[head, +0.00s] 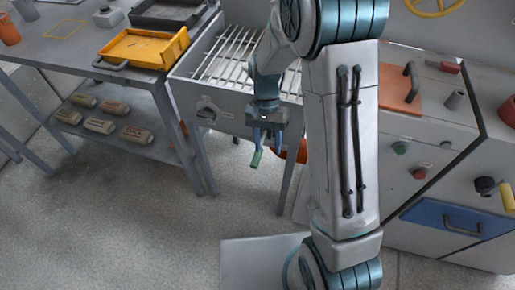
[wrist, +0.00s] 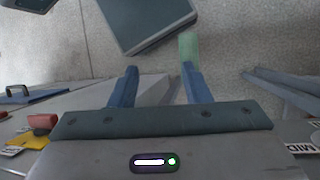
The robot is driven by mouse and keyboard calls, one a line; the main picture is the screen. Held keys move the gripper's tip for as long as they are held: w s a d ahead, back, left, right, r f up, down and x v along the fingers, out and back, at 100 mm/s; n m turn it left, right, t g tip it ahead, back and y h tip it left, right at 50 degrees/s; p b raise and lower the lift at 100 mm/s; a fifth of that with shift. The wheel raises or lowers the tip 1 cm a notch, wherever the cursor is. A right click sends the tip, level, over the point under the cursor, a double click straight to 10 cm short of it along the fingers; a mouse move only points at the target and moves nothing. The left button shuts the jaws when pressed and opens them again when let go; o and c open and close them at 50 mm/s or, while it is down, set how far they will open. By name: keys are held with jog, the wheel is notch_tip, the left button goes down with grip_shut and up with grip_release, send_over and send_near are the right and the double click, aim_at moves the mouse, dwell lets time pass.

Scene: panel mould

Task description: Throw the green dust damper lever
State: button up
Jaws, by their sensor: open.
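A green lever grip (head: 256,159) shows just below my gripper (head: 266,141) in the head view, in front of the grey slatted table. In the wrist view the green grip (wrist: 188,48) is beyond the tip of the right-hand finger, not centred between the fingers. My gripper (wrist: 160,78) is open, and I see nothing held between its two blue fingers. I cannot tell whether the finger touches the grip. The rest of the lever is hidden or cannot be made out.
The slatted table (head: 187,92) stands behind my gripper. A side table with a yellow tray (head: 140,52) and a lower shelf of labelled blocks (head: 99,126) is at left. A grey cabinet with a blue drawer (head: 430,214) is at right. The floor at front left is clear.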

jog(key=s+d+r, duration=0.2)
jog(key=d+r, duration=0.3)
jog(key=d, duration=0.3)
jog(key=shift+s+d, duration=0.2)
jog(key=shift+s, duration=0.1)
jog(key=shift+r, duration=0.1)
